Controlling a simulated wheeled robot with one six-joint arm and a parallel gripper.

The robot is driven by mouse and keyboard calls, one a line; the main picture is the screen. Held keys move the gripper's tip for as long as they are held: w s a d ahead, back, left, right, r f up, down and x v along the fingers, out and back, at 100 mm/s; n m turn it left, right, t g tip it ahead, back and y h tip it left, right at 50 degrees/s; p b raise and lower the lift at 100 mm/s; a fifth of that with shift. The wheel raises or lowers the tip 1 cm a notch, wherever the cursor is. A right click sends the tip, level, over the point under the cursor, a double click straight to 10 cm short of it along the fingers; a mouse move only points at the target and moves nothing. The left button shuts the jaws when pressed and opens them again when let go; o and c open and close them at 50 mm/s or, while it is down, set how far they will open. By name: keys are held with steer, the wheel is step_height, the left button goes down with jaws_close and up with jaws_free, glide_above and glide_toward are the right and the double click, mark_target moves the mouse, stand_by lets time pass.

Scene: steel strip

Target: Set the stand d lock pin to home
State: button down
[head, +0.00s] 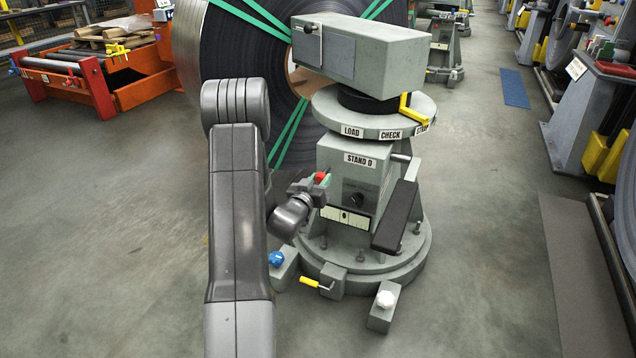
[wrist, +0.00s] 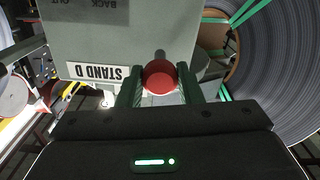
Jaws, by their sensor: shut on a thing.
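Stand D (head: 340,195) is a grey pedestal with a "STAND D" label, in the middle of the head view. A red round knob, seemingly the lock pin (wrist: 160,77), sticks out of its side. My gripper (head: 318,184) is at the stand's left side. In the wrist view my gripper (wrist: 160,88) has one finger on each side of the red knob and is shut on it. The knob's shaft runs into the housing behind it. An upside-down label reading "BACK OUT" (wrist: 97,5) shows on the housing. How far the pin is out is unclear.
A turntable (head: 372,118) marked LOAD and CHECK, with a grey box (head: 385,50), tops the stand. A large strip coil (head: 240,60) stands behind. A blue knob (head: 276,258), yellow handle (head: 317,283) and white knob (head: 385,299) sit low around the base. Floor at left is clear.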

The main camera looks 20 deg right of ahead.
steer(key=x, duration=0.3)
steer(key=shift+w+d, duration=0.2)
steer(key=shift+r, duration=0.1)
steer(key=c, duration=1)
jaws_free()
steer(key=shift+w+d, duration=0.1)
steer(key=p, duration=0.2)
glide_toward(324, 174)
steer(key=shift+s+a+f, duration=0.25)
steer(key=shift+a+f, duration=0.5)
steer(key=shift+a, duration=0.1)
